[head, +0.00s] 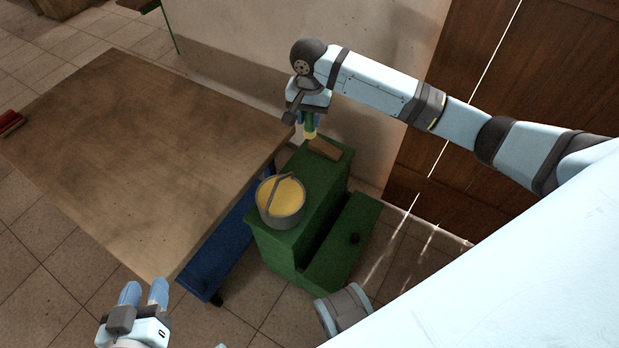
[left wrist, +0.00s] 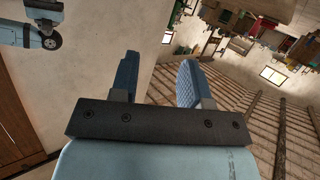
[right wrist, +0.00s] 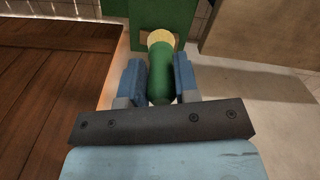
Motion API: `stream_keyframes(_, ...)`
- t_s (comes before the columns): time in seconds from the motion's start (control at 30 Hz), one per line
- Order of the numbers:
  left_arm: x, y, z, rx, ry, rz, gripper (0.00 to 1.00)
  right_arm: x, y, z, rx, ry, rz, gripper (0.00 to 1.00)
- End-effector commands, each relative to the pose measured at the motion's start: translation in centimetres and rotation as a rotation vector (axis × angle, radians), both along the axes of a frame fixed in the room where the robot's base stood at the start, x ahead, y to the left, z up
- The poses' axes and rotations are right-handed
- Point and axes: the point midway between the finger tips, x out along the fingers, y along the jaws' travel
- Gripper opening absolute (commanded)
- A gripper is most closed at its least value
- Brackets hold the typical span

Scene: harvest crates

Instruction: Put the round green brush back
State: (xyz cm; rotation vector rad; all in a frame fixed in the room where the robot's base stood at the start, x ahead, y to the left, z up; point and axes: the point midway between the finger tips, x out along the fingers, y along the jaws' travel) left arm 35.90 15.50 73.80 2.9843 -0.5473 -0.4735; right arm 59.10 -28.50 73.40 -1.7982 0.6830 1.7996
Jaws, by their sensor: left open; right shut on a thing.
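The round green brush (head: 309,125) has a green body and a pale yellow end. My right gripper (head: 308,117) is shut on it, and the yellow end points down near the far end of the green cabinet top (head: 318,188). In the right wrist view the brush (right wrist: 160,78) sits between the two blue fingers, its yellow end pointing away from the gripper. I cannot tell whether it touches the cabinet. My left gripper (head: 145,292) is open and empty at the table's near corner; its spread fingers also show in the left wrist view (left wrist: 160,82).
A grey bucket (head: 283,219) with yellow contents and a handle stands on the cabinet. A brown block (head: 325,149) lies by the brush.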

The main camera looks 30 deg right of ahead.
Motion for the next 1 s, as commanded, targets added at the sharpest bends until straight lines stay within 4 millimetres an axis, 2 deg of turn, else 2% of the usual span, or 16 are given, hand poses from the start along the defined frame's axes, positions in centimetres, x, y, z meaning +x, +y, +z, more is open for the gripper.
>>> stream_keyframes(0.07,0.1,-0.1,0.1,-0.004,-0.008,-0.002,0.43,0.0,0.0,-0.4,0.0,0.0,0.0,0.05)
stream_keyframes(0.17,0.4,-0.5,0.6,-0.025,-0.045,-0.007,0.43,0.0,0.0,-2.0,-0.002,0.003,0.0,0.05)
stream_keyframes(0.5,1.1,-2.8,6.3,-0.189,-0.309,-0.06,0.43,-0.1,0.0,-11.3,-0.002,0.002,0.001,0.05)
stream_keyframes(0.6,0.9,-3.3,7.9,-0.237,-0.378,-0.077,0.43,0.0,0.0,-13.5,-0.001,0.001,0.001,0.05)
stream_keyframes(0.7,0.6,-3.6,9.1,-0.272,-0.428,-0.089,0.43,0.0,0.0,-14.9,-0.001,0.0,0.002,0.05)
stream_keyframes(0.87,0.7,-3.7,8.5,-0.263,-0.4,-0.092,0.43,0.0,0.0,-15.9,-0.001,-0.001,0.002,0.05)
stream_keyframes(1.0,0.8,-3.7,7.6,-0.258,-0.383,-0.098,0.43,0.0,0.0,-17.5,-0.001,0.0,0.002,0.05)
